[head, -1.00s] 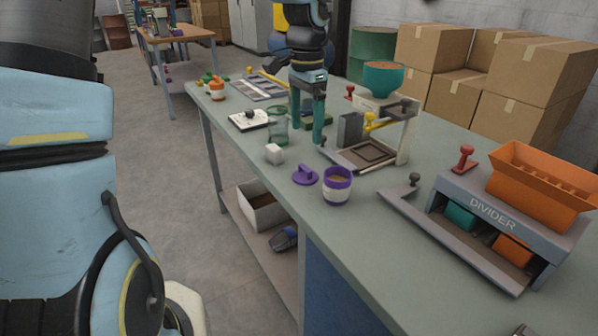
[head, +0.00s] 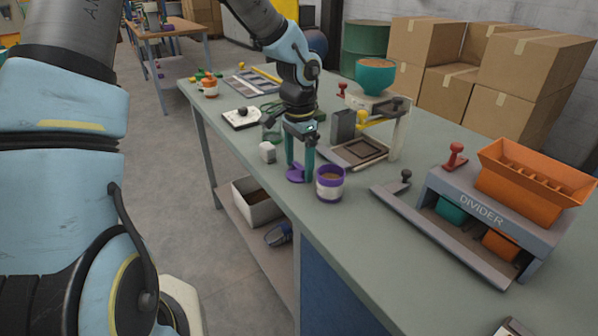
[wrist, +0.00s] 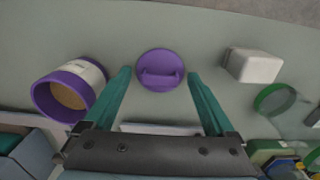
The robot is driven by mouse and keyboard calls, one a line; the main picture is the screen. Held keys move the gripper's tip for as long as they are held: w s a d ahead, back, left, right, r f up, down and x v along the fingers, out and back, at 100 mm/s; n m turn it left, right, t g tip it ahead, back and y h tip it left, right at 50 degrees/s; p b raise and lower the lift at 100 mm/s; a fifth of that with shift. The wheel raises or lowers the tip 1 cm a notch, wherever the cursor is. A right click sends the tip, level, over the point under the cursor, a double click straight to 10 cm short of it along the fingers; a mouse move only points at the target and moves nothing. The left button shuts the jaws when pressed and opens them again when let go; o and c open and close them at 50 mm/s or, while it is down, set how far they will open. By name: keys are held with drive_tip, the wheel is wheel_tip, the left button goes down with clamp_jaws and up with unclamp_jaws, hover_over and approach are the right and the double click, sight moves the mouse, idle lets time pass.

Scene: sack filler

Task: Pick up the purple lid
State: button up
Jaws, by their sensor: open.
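The purple lid (head: 296,174) lies flat on the bench, and its raised bar handle faces up. In the wrist view the purple lid (wrist: 160,72) sits between and just beyond my fingertips. My gripper (head: 299,172) is open above the lid, with its teal fingers pointing down. In the wrist view my gripper's fingers (wrist: 159,72) stand on either side of the lid, and nothing is held. A white cup with a purple rim (head: 330,183) stands just right of the lid. This cup (wrist: 70,92) is left of the lid in the wrist view.
The divider (head: 470,212) is farther right.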

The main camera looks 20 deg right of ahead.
sight(300, 166)
drive_tip(key=c, duration=1.4)
wheel_tip(300, 166, up, 10)
drive_tip(key=s+d+r+n+p, duration=0.3)
drive_tip(key=s+n+p, duration=0.6)
drive_tip(key=n+p, duration=0.1)
drive_tip(key=shift+s+d+r+n, duration=0.2)
drive_tip(key=shift+s+r+n, duration=0.05)
drive_tip(key=shift+n, duration=0.35)
